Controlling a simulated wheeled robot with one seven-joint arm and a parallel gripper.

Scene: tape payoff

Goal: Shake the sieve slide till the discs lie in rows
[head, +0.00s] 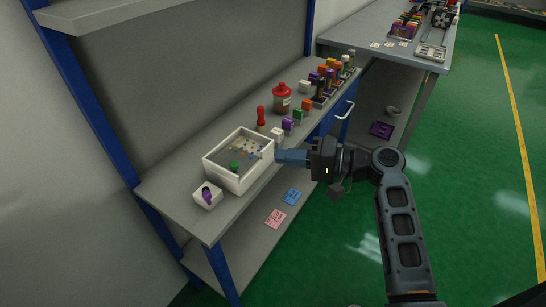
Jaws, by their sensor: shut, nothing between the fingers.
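A white, open-topped box (225,178) stands on the grey workbench, and I take it to hold the sieve slide. On its grey floor several small coloured discs (246,149) lie scattered, mostly towards the far side. The exact layout of the discs is too small to make out.
A white block with a purple part (207,196) stands left of the box. A red-handled tool (261,117), a red-capped jar (282,97) and several coloured blocks line the bench (170,200) behind. Pink (275,218) and blue (292,197) cards lie below. Green floor at right is clear.

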